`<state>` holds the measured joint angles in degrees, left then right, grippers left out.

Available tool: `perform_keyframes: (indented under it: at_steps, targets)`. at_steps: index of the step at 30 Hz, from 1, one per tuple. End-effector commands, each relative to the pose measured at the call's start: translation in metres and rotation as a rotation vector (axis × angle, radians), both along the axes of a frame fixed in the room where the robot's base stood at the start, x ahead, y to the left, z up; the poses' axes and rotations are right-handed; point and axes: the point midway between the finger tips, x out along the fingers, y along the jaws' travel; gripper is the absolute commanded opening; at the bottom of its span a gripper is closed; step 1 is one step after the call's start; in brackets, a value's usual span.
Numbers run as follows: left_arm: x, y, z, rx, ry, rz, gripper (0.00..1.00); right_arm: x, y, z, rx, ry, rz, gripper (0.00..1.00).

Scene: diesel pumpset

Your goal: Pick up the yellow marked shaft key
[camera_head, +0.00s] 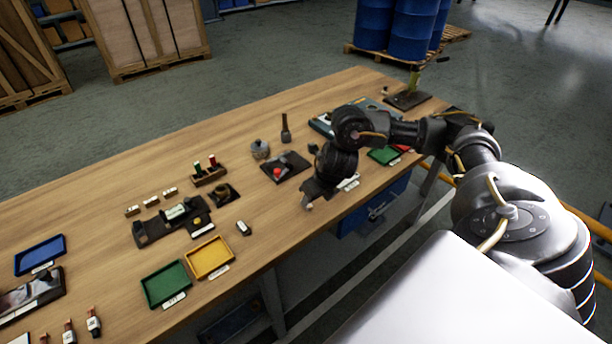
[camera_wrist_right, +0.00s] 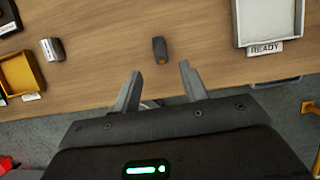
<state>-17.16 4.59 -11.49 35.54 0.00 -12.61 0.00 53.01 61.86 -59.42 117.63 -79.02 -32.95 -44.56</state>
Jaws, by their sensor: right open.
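A small dark key-like block (camera_wrist_right: 160,46) with a yellow-orange mark on its near end lies on the wooden table in the right wrist view. My right gripper (camera_wrist_right: 160,72) is open, with one fingertip on either side of the block's line. The block appears just beyond the fingertips, and nothing is between the jaws. In the head view my right gripper (camera_head: 308,200) hangs over the table's near edge, and I cannot make out the block there. My left gripper is not in view.
A metal cylinder (camera_wrist_right: 53,49) lies left of the block, and a yellow tray (camera_wrist_right: 34,68) is further left. A pale tray (camera_wrist_right: 240,24) labelled READY is to the right. A green tray (camera_head: 148,285) and a dark fixture (camera_head: 150,232) stand on the table (camera_head: 110,190).

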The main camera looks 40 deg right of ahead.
Motion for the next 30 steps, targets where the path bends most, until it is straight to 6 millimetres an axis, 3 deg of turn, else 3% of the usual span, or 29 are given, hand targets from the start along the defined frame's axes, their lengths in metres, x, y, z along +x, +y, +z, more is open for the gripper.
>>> perform_keyframes:
  at_steps: [8,18,27,30]
  targets:
    - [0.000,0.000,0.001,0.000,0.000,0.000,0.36,0.004,0.000,-0.009,0.000,0.000,-0.002,0.44]
    - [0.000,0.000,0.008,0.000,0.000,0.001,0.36,0.024,-0.002,-0.049,0.000,0.001,-0.002,0.44]
    - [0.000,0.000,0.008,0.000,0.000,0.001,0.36,0.026,-0.002,-0.054,-0.001,-0.002,0.000,0.44]
    - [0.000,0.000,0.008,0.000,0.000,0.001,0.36,0.026,-0.002,-0.054,-0.001,-0.002,-0.001,0.32]
